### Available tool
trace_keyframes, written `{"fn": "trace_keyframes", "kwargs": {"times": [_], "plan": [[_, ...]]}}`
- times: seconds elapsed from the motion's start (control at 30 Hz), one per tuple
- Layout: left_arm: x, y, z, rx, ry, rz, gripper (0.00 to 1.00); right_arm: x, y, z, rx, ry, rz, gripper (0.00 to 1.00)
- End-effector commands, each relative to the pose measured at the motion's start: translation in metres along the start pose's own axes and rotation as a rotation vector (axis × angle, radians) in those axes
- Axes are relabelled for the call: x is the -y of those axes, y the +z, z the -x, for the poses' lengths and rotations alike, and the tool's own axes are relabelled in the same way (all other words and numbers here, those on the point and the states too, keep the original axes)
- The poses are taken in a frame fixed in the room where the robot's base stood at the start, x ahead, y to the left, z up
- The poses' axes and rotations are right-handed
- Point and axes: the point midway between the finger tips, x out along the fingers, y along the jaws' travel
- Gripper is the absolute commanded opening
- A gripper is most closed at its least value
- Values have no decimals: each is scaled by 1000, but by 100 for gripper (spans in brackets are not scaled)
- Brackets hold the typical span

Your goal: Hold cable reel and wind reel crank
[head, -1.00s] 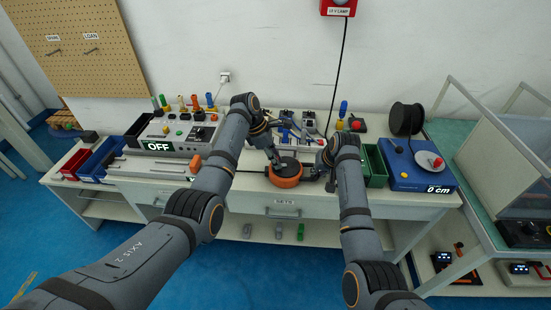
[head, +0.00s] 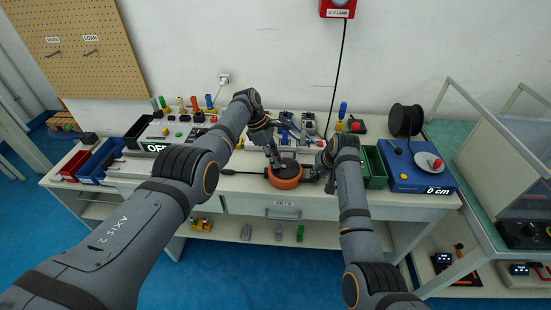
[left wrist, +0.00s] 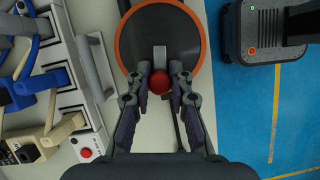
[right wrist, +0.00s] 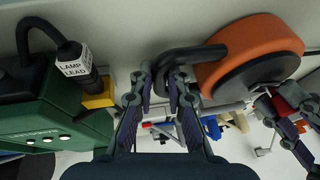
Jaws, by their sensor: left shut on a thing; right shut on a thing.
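The cable reel (head: 287,182) is a round drum with an orange rim and dark top, near the bench's front edge. My left gripper (left wrist: 160,84) is shut on the red crank knob (left wrist: 159,82), which sits at the end of a short grey crank arm (left wrist: 160,55) over the reel's top. My right gripper (right wrist: 170,82) is shut on the reel's black side handle (right wrist: 200,54). The reel's orange rim (right wrist: 282,38) also shows in the right wrist view. A dark cable runs from the reel to the left. The fingertips are small in the head view.
A blue box (head: 425,178) reading 0 cm, with a black spool (head: 406,119) behind it, stands at the right. A green bin (head: 375,170) is beside my right arm. Blue and red bins (head: 75,165) are at the left. Connectors and switches line the bench's back.

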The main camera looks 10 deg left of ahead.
Motion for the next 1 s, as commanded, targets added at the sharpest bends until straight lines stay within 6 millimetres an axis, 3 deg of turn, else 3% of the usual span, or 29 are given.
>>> {"fn": "trace_keyframes", "kwargs": {"times": [0.23, 0.27, 0.43, 0.77, 0.93, 1.0], "plan": [[0, 0, 1, 0, -1, -1, 0, -1, 0, 0, 0, 3, -1, 0], [0, 0, 1, 0, -1, 0, 21, -1, 0, 0, 0, 3, -1, 0], [0, 0, 1, 0, -1, 0, 43, -1, 0, 0, 0, 3, -1, 0], [0, 0, 3, 1, 0, 0, 43, -1, 0, 0, 0, 3, -1, 0], [0, 0, 25, 0, 3, -1, 43, -1, 0, 0, 0, 2, -1, 0], [-1, 0, 45, -1, 4, 0, 43, -1, 0, 0, 0, 2, -1, 0]]}}
